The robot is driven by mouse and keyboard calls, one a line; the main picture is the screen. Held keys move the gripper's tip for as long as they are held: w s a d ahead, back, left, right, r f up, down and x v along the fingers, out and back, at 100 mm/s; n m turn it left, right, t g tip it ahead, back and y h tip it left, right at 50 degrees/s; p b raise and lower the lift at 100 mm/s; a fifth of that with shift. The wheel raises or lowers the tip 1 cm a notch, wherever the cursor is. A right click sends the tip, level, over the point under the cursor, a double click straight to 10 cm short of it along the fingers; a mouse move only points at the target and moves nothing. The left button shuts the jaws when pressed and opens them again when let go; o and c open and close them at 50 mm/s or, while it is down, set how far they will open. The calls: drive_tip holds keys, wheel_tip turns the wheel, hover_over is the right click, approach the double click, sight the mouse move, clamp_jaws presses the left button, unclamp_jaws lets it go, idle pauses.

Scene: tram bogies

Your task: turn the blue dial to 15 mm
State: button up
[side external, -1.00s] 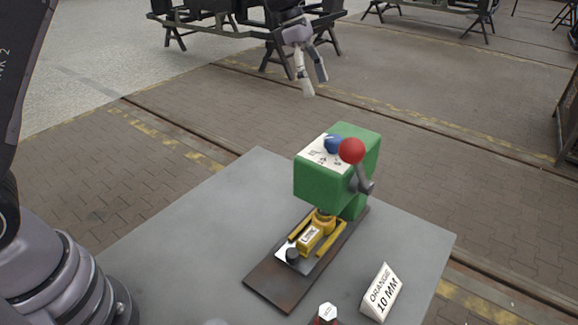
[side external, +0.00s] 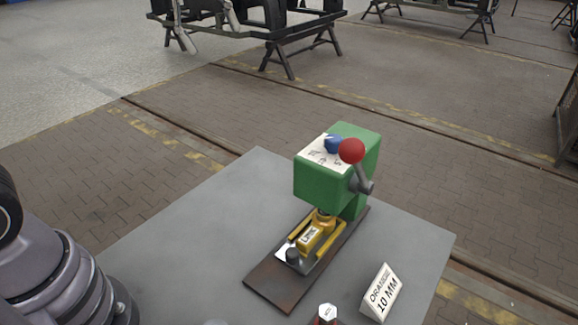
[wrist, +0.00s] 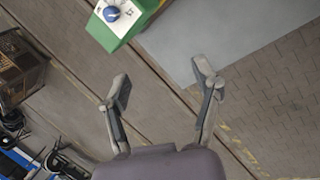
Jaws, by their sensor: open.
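The blue dial (side external: 333,144) sits on a white marked plate (side external: 322,158) on top of the green machine (side external: 322,185). The marks are too small to read surely, and I cannot tell the dial's setting. In the wrist view the dial (wrist: 111,14) is at the top left, on the white plate of the green machine (wrist: 98,32). My gripper (wrist: 163,77) is open and empty, its two fingers spread below and right of the dial, apart from it. In the side view my gripper (side external: 210,35) shows only partly at the top edge, far from the machine.
A red ball (side external: 351,151) on a lever stands close beside the dial. Below the machine's head, a yellow block (side external: 311,237) sits on a dark base plate (side external: 277,284). An "ORANGE 10 MM" sign (side external: 381,292) stands at the right. The grey table (side external: 190,245) is clear at left.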

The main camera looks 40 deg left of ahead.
drive_tip(key=shift+s+a+r+m, duration=0.1)
drive_tip(key=shift+s+a+m, duration=0.15)
drive_tip(key=shift+s, duration=0.2)
drive_tip(key=shift+s+a+r+m, duration=0.15)
drive_tip(key=shift+s+m, duration=0.1)
drive_tip(key=shift+s, duration=0.15)
drive_tip(key=shift+s, duration=0.1)
drive_tip(key=s+a+f+m+t+y, duration=0.1)
drive_tip(key=s+a+f+m, duration=0.1)
drive_tip(key=s+m, duration=0.3)
drive_tip(key=s+a+f+m+t+y, duration=0.1)
drive_tip(key=s+a+m, duration=0.4)
drive_tip(key=s, duration=0.8)
drive_tip(key=shift+f+m+t+y, duration=0.3)
drive_tip(key=shift+f+m, duration=0.1)
drive_tip(key=shift+f, duration=0.3)
